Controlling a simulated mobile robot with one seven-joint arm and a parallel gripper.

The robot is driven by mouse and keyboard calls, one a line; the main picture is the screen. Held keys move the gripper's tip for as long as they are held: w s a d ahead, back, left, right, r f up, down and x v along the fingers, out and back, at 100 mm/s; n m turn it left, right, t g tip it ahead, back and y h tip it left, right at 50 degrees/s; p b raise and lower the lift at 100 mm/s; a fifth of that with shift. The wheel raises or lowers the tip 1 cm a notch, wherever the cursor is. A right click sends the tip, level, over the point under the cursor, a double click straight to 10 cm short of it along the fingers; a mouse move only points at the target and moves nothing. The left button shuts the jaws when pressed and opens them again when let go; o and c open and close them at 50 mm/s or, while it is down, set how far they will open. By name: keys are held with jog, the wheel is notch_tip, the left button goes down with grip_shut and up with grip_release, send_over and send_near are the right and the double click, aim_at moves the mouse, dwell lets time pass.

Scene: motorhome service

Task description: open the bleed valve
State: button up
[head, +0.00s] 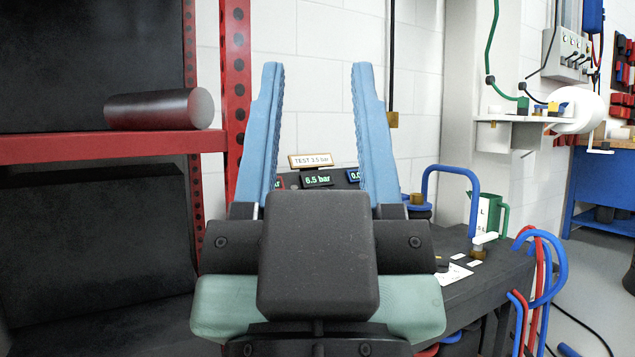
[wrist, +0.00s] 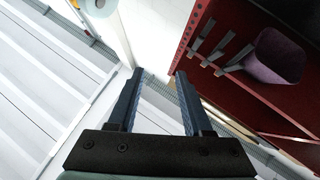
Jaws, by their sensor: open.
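A small brass valve with a white lever (head: 484,239) stands on the dark bench top, right of my gripper, at the end of a blue hose. It may be the bleed valve; no label on it can be read. My gripper (head: 317,80) points up in the middle of the head view, open and empty, apart from the valve. Its two blue fingers also show in the wrist view (wrist: 159,80), with nothing between them. A green display (head: 318,180) reads 6.5 bar, under a sign (head: 310,160) reading TEST 3.5 bar. Another display is partly hidden by the right finger.
A red shelf (head: 110,147) with a dark cylinder (head: 160,109) stands close on the left. A green-and-white jug (head: 488,214) is behind the valve. Blue and red hoses (head: 540,270) hang at the bench's right edge. Open floor lies further right.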

jog(key=shift+r, duration=0.2)
jog(key=c, duration=0.4)
notch_tip(320, 180, up, 2)
jog(key=p, duration=0.2)
jog(key=shift+r+p, duration=0.15)
jog(key=shift+p, duration=0.2)
grip_shut()
notch_tip(320, 180, up, 15)
jog(key=p, duration=1.5)
